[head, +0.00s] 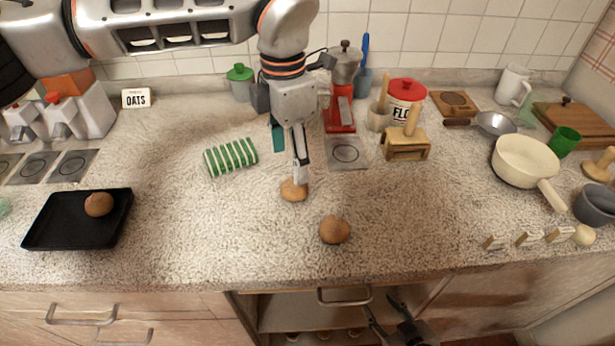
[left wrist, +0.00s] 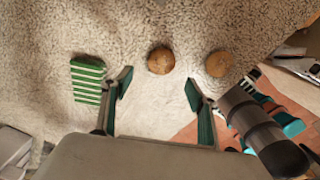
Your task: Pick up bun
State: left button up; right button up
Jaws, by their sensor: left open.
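A brown bun (head: 293,190) lies on the speckled counter, just below my left gripper (head: 290,165) in the head view. In the left wrist view this bun (left wrist: 161,61) sits just beyond the spread fingertips of my left gripper (left wrist: 158,83), roughly centred between them. The left gripper is open and empty. A second bun (head: 334,229) lies nearer the front edge; it also shows in the left wrist view (left wrist: 219,64). A third bun (head: 98,204) lies on a black tray (head: 62,232) at the left. My right gripper (head: 398,325) is low in front of the counter, its jaws unclear.
A green striped cloth (head: 231,157) lies left of the nearest bun. A red coffee grinder (head: 339,112), a flour canister (head: 407,92) and a wooden block holder (head: 405,147) stand behind. A cream saucepan (head: 525,160) is at the right. The front middle counter is mostly clear.

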aim_at(293, 184)
pick_arm(q)
jog(key=shift+d+f, duration=0.15)
jog(key=shift+f, duration=1.8)
jog(key=shift+d+f, duration=0.15)
jog(key=shift+f, duration=1.8)
jog(key=shift+c, duration=0.4)
jog(key=c, duration=1.1)
